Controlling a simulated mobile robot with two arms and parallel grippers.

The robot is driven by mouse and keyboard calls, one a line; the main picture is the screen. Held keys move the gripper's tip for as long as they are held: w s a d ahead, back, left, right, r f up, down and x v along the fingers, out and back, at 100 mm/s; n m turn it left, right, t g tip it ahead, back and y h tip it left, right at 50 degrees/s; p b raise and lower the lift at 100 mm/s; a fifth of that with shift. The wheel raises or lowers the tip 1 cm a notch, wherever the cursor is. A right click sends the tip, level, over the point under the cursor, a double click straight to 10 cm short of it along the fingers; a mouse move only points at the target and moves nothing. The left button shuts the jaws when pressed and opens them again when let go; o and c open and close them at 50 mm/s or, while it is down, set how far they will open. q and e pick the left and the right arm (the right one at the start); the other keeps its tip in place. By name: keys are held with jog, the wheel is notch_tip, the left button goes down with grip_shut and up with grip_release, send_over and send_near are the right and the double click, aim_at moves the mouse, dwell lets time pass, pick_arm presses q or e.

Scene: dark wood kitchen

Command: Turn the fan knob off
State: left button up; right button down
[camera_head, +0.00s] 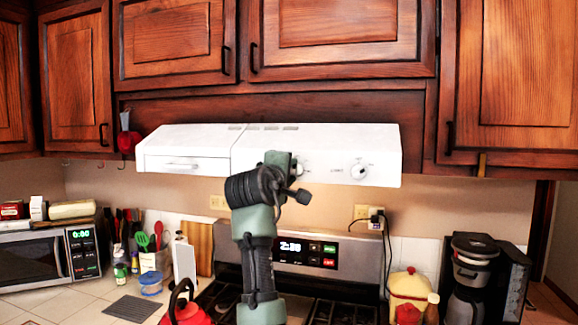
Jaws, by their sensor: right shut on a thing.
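A white range hood (200,150) hangs under the wall cabinets. Its front carries two round white knobs. The left knob (305,170) is partly hidden behind my right gripper, and the right knob (359,171) is in plain view with nothing touching it. The lettering is too small to read, so I cannot tell which one is marked for the fan. My right gripper (297,173) is raised in front of the hood and shut on the left knob; its fingers are mostly hidden by its own wrist. My left gripper is not in view.
Below stands a stove with a lit display (290,247) and a red kettle (187,308). A microwave (48,257) and utensils are at left. A yellow-and-red canister (408,289) and a coffee maker (472,275) are at right. Cabinet doors (340,35) close off the space above the hood.

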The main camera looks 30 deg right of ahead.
jog(key=shift+s+d+r+n, duration=0.15)
jog(key=shift+r+n, duration=0.15)
jog(key=shift+n, duration=0.2)
